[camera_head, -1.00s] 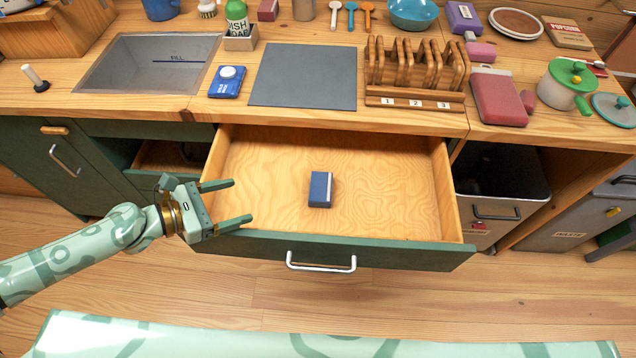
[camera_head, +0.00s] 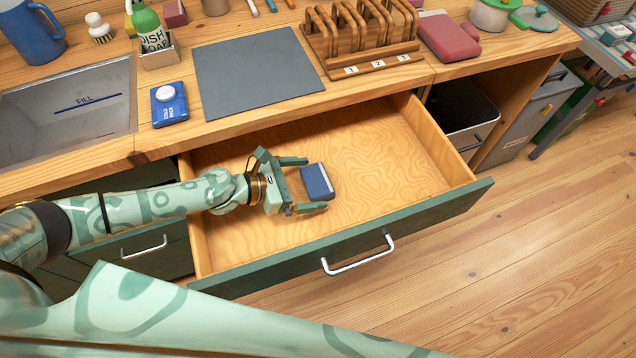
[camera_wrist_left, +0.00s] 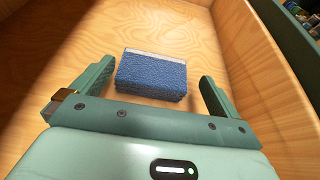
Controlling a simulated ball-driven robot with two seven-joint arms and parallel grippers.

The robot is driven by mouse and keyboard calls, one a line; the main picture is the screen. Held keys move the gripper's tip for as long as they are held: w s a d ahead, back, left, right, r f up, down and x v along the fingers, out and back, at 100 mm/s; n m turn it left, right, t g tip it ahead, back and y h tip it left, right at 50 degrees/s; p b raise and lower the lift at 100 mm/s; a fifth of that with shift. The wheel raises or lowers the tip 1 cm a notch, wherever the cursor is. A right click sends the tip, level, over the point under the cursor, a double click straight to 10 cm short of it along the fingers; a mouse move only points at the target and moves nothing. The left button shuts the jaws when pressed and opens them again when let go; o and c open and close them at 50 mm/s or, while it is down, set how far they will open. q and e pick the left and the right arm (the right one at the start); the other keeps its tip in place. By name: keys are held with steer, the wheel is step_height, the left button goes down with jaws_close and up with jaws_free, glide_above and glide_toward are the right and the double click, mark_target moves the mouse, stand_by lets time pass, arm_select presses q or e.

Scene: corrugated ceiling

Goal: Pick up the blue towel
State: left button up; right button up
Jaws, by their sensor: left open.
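The blue towel (camera_head: 318,181) is a small folded block with a pale stripe along one edge. It lies on the floor of the open wooden drawer (camera_head: 385,160). My left gripper (camera_head: 307,184) is open inside the drawer, with its fingers pointing at the towel. In the left wrist view the towel (camera_wrist_left: 152,75) lies just ahead of and between the two fingers of the left gripper (camera_wrist_left: 155,85). Gaps show on both sides, so the fingers do not grip it. My right gripper is not in view.
The drawer's green front (camera_head: 350,237) with a metal handle bounds it on the near side. The counter above holds a grey mat (camera_head: 258,72), a blue cold pack (camera_head: 169,104) and a wooden rack (camera_head: 362,38). The drawer floor right of the towel is clear.

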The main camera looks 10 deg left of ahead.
mark_target(318, 181)
arm_select(q)
steer(key=b+x, duration=0.1)
steer(key=x, duration=0.5)
steer(key=shift+w, duration=0.15)
steer(key=c, duration=0.9)
